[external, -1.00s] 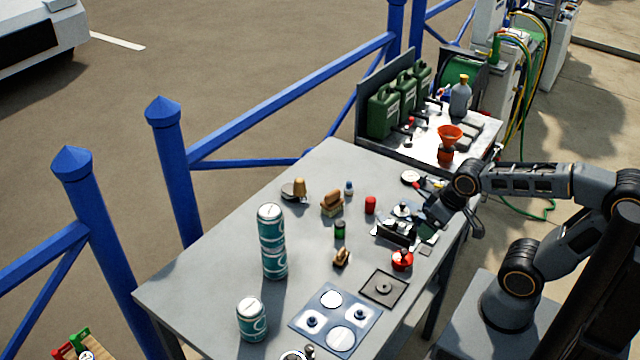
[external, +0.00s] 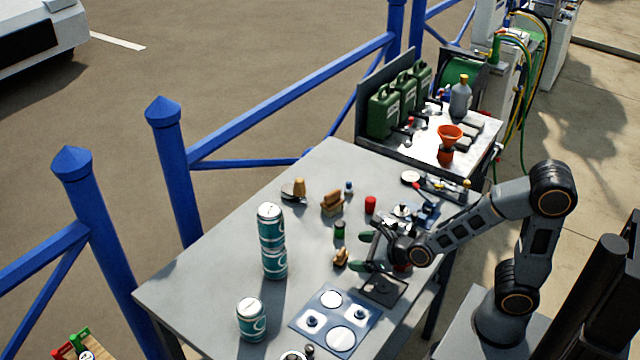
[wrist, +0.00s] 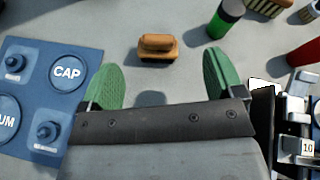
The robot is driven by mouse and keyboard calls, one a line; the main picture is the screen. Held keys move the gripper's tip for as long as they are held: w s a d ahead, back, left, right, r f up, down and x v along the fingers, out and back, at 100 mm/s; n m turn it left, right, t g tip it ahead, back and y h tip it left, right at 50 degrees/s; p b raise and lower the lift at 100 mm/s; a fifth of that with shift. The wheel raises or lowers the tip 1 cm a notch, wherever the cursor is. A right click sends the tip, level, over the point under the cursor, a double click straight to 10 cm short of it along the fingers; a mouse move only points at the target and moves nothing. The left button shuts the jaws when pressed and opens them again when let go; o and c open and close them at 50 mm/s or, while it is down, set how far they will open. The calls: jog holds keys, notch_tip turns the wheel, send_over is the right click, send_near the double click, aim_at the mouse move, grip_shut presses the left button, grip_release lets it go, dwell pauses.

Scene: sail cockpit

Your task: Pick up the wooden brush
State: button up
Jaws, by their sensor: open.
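A small tan wooden piece with a rounded handle (wrist: 157,48) lies on the grey table, ahead of and between my fingers in the wrist view. It also shows in the external view (external: 341,257). A larger brown wooden block with a pale, bristle-like striped side (external: 332,203) lies farther back; its edge shows at the top of the wrist view (wrist: 268,7). I cannot tell for certain which is the wooden brush. My gripper (external: 364,251) is open and empty, its green-padded fingers (wrist: 160,78) spread wide, just short of the small tan piece.
A green-and-black cylinder (wrist: 226,16) stands near the right finger. A blue panel with round labels (wrist: 62,72) lies left. A red can (external: 370,205) and stacked teal cans (external: 272,240) stand around. Bare table surrounds the tan piece.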

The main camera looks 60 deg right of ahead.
aim_at(344, 253)
jog(key=m, duration=0.2)
jog(key=shift+w+a+f+m+t, duration=0.25)
jog(key=shift+w+f+m+t, duration=0.05)
jog(key=shift+w+f, duration=0.1)
jog(key=shift+x, duration=3.55)
jog(key=c, duration=1)
